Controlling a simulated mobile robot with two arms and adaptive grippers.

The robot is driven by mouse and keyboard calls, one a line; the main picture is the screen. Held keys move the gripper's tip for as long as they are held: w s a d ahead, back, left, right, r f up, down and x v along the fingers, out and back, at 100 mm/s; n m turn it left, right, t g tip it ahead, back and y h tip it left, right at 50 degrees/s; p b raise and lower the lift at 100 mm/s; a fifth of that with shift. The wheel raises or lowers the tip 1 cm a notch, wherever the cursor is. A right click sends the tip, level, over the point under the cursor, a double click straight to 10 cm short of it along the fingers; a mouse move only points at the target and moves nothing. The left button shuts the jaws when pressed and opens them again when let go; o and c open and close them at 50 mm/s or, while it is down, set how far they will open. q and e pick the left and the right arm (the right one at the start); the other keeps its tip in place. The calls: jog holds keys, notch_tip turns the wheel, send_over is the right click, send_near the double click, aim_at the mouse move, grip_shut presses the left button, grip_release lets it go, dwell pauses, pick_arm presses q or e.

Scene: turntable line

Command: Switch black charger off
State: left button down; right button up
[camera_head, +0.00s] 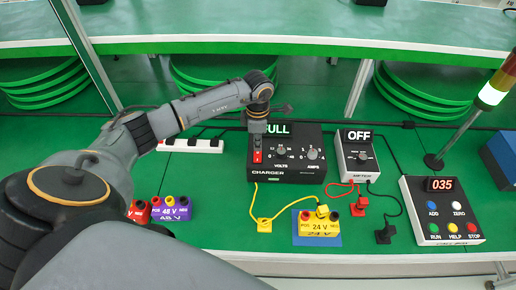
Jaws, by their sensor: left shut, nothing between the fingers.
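The black charger (287,174) stands on the green table near the middle, with a display (277,129) reading FULL, VOLTS and AMPS knobs and a red switch (257,156) on its left side. I cannot tell the switch's position. My left gripper (257,132) points down at the charger's upper left, just above the red switch in the picture. It is shut and empty, and covers the left edge of the display. I cannot tell whether it touches the charger. My right gripper is not in view.
A yellow 24 V battery (319,228) with clips sits in front, a purple 48 V one (171,214) at left. The meter (357,160) reads OFF. A button box (441,222) and signal lamp (492,95) stand at right. Cables and a power strip (203,146) lie nearby.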

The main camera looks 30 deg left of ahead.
pick_arm(q)
jog(key=shift+f+b, duration=0.95)
jog(key=shift+f, duration=0.1)
dwell(0.5)
jog(key=shift+r, duration=0.15)
jog(key=shift+r+p, duration=2.1)
jog(key=shift+r, duration=1.35)
jog(key=shift+f, duration=0.1)
